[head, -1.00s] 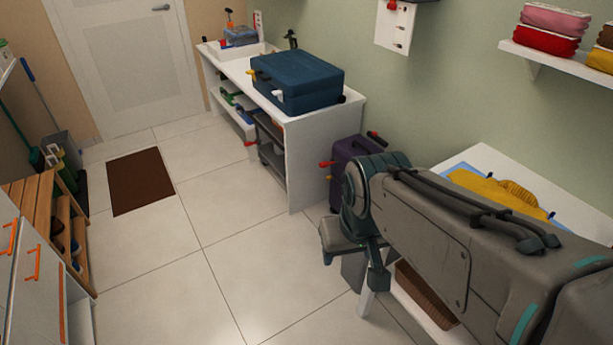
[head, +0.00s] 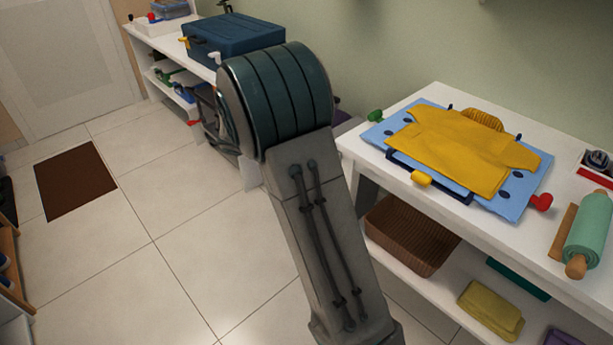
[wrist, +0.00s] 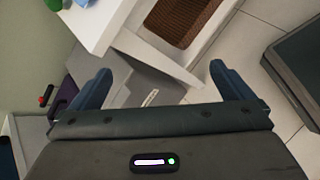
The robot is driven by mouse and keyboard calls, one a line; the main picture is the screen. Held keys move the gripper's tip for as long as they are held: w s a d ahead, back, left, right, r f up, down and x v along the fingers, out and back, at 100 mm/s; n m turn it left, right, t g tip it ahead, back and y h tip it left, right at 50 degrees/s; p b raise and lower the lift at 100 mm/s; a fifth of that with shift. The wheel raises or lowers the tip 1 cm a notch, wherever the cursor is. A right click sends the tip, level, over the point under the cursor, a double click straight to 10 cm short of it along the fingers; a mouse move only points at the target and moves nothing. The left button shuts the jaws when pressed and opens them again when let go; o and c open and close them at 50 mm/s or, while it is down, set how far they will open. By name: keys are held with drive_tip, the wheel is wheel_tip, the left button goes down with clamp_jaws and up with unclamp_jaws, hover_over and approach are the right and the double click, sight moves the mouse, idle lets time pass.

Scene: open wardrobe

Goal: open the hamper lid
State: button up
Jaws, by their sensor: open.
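In the wrist view, my gripper (wrist: 160,74) is open, with its two blue fingers spread wide and nothing between the tips. Beyond and below the fingers is a grey box-like body (wrist: 120,92) with a small pale label; it appears to be the hamper, standing beside the white table's leg. Its lid edge is hard to make out, and I cannot tell whether the lid is shut. No contact between the fingers and it shows. In the head view, my arm hides my gripper and most of that spot.
A white table (head: 390,172) at right bears a yellow garment (head: 465,150) on a blue board, and a rolling pin (head: 588,235). A brown basket (head: 408,238) is on its lower shelf. A blue case (head: 235,40) sits on the far counter.

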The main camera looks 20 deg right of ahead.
drive_tip(key=w+a+f+n+t+h+b, duration=0.3)
drive_tip(key=w+f+n+t+h+b, duration=0.6)
drive_tip(key=w+f, duration=0.95)
drive_tip(key=w+d+f+n+g+y+b, duration=0.1)
drive_tip(key=w+d+n+g+y+b, duration=0.1)
drive_tip(key=d, duration=1)
drive_tip(key=shift+w+d+f+b, duration=0.25)
drive_tip(key=shift+w+f+b, duration=0.2)
drive_tip(key=shift+b, duration=0.2)
